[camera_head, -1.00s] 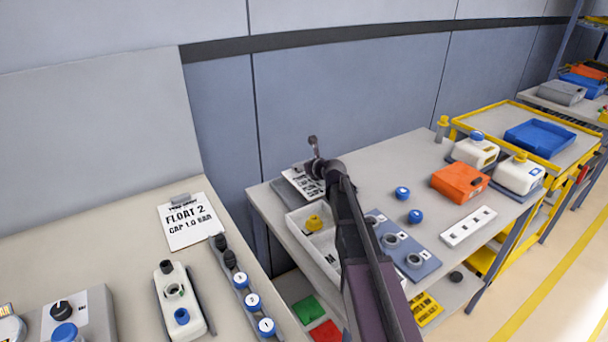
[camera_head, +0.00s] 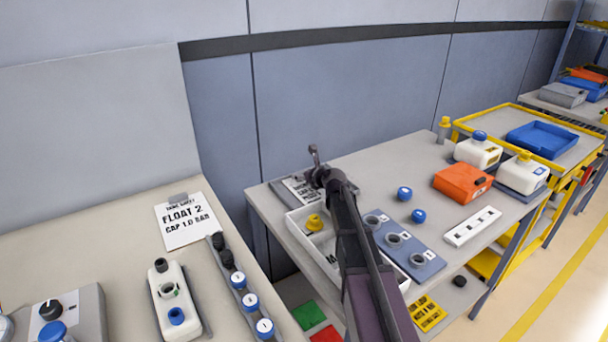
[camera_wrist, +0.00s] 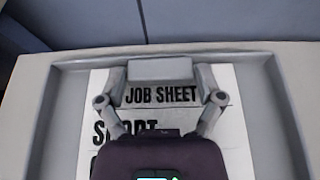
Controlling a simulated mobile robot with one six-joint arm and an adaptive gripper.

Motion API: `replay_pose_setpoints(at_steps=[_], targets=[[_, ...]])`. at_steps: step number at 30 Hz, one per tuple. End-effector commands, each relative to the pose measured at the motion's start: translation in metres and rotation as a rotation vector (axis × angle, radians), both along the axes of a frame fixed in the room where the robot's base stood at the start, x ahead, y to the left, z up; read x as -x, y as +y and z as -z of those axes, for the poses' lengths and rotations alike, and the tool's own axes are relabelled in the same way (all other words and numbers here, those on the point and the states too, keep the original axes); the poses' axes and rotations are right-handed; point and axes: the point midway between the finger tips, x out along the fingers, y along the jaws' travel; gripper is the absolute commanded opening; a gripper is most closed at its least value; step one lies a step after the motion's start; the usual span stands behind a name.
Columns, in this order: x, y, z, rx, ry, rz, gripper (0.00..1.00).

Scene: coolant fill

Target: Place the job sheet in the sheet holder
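The job sheet (camera_head: 298,187) is a white sheet with black print and a grey block at its top edge. It lies within the grey sheet holder (camera_head: 277,189) at the back left of the right-hand bench. In the wrist view the sheet (camera_wrist: 239,140) lies inside the raised rim of the holder (camera_wrist: 285,105), roughly square to it. My gripper (camera_wrist: 160,70) has a finger against each side of the grey block and appears shut on it. My wrist hides the lower part of the sheet. In the head view my gripper (camera_head: 312,183) is mostly hidden by the arm.
A white bin with a yellow cap (camera_head: 314,223) stands just in front of the holder. A blue plate with grey rings (camera_head: 404,243), blue caps and an orange box (camera_head: 462,182) are to the right. A wall (camera_head: 350,100) rises behind. Another sheet (camera_head: 184,226) lies on the left bench.

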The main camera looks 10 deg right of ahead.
Motion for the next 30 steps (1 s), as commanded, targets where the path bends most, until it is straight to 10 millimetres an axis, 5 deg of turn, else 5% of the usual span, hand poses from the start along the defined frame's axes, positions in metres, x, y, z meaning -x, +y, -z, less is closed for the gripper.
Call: replay_pose_setpoints(at_steps=[19, 30], targets=[[0.001, 0.0, -0.004, 0.0, 0.0, 0.0, 1.0], [0.043, -0.017, -0.024, 0.001, 0.0, 0.002, 1.0]])
